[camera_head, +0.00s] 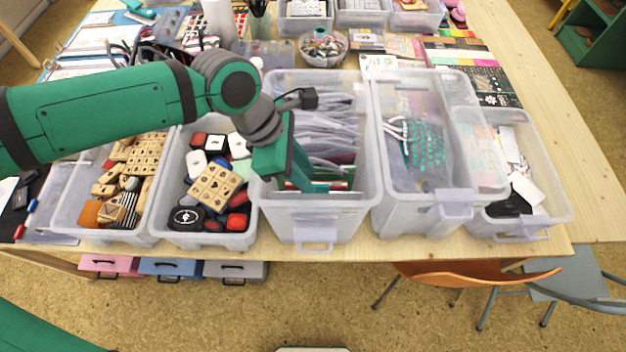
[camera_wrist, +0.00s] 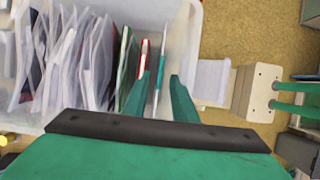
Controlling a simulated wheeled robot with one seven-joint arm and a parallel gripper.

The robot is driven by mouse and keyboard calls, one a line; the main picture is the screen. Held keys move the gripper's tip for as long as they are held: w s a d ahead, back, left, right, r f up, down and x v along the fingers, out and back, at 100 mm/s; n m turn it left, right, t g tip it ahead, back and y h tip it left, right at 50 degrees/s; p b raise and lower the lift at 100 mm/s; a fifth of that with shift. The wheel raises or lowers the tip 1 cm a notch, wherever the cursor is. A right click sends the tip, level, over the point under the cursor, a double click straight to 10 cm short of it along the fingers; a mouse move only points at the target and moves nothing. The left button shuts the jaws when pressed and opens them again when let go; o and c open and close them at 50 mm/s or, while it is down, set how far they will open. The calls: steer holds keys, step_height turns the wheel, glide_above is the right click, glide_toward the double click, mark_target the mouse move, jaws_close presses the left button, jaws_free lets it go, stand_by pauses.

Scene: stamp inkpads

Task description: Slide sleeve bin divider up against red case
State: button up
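The clear sleeve bin (camera_head: 318,222) stands at the middle of the table's near edge. In the wrist view a thin upright sheet with a teal edge, seemingly the divider (camera_wrist: 158,72), stands near the bin's wall. The red case (camera_wrist: 143,58), seen edge-on with a white strip, is to its left with a narrow gap between. My gripper (camera_wrist: 163,82) reaches down into the bin. Its fingers are apart, one on each side of the divider; the left finger is between the divider and the red case. I cannot tell whether either finger touches the divider. In the head view my gripper (camera_head: 310,185) hides most of this.
Several clear sleeves (camera_wrist: 75,55) and a green sheet (camera_wrist: 126,62) stand left of the red case in the wrist view. In the head view a stamp bin (camera_head: 240,240) is close on the left and another clear bin (camera_head: 400,215) close on the right.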

steer(key=x, duration=0.3)
steer(key=shift+s+d+f, duration=0.1)
steer(key=shift+f, duration=0.3)
steer(key=shift+d+f, duration=0.15)
jaws_close()
steer(key=shift+w, duration=0.2)
stand_by(0.9)
